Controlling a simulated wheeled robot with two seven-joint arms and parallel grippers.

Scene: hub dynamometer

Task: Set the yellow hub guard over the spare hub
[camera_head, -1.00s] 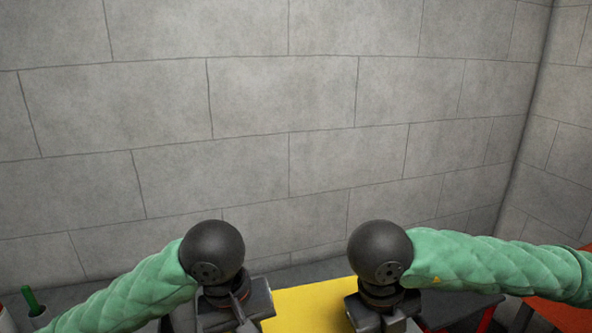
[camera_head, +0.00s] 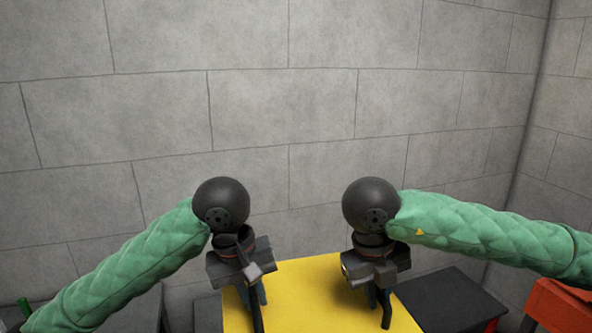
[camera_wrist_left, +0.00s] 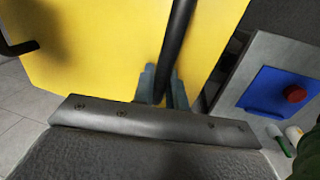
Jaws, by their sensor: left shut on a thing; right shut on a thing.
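The yellow hub guard (camera_head: 310,285) is a flat-topped yellow body between and below my two grippers. My left gripper (camera_head: 254,294) is shut on a dark bar handle at its left side. In the left wrist view the fingers (camera_wrist_left: 160,85) close around this bar (camera_wrist_left: 176,45), with the guard's yellow face (camera_wrist_left: 95,55) behind it. My right gripper (camera_head: 379,290) is shut on a similar dark handle at the guard's right side. The guard's lower part is cut off by the head view's bottom edge. I cannot make out the spare hub in either view.
A dark-topped box (camera_head: 452,298) stands right of the guard, and an orange-red object (camera_head: 560,303) is further right. A grey block wall (camera_head: 300,110) stands behind. The left wrist view shows a blue panel (camera_wrist_left: 283,93) with a red button (camera_wrist_left: 295,93).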

